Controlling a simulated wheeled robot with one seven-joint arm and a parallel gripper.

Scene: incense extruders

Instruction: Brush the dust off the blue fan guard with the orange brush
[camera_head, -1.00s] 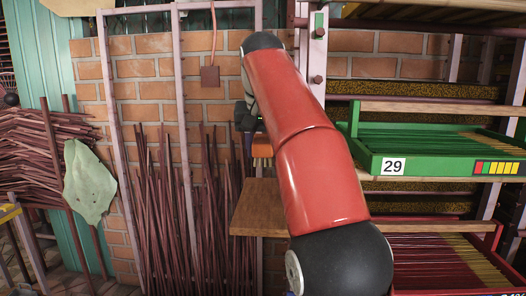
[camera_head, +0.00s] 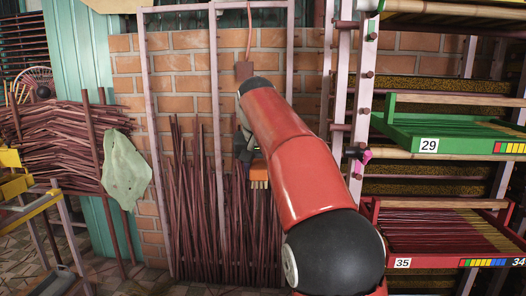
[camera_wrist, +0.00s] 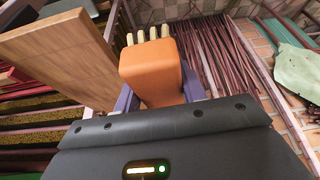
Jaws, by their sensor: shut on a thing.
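My gripper (camera_wrist: 158,92) is shut on the orange brush (camera_wrist: 152,68). In the wrist view its two purple fingers hold the brush from both sides, with the pale bristles pointing away from me. In the head view the brush (camera_head: 258,169) shows beside my red arm with its bristles down, in front of the brick wall and sticks, and my gripper (camera_head: 248,152) is partly hidden by the arm. A round wire fan guard (camera_head: 36,76) stands at the far left, partly cut by the stick pile. It looks reddish; I cannot make out blue or dust on it.
A pile of dark sticks (camera_head: 60,140) with a green cloth (camera_head: 125,170) lies left. Upright sticks (camera_head: 195,220) lean on the wall. The rack with green tray (camera_head: 428,146) and red tray (camera_head: 402,263) stands right. A wooden board (camera_wrist: 55,50) is close beside the brush.

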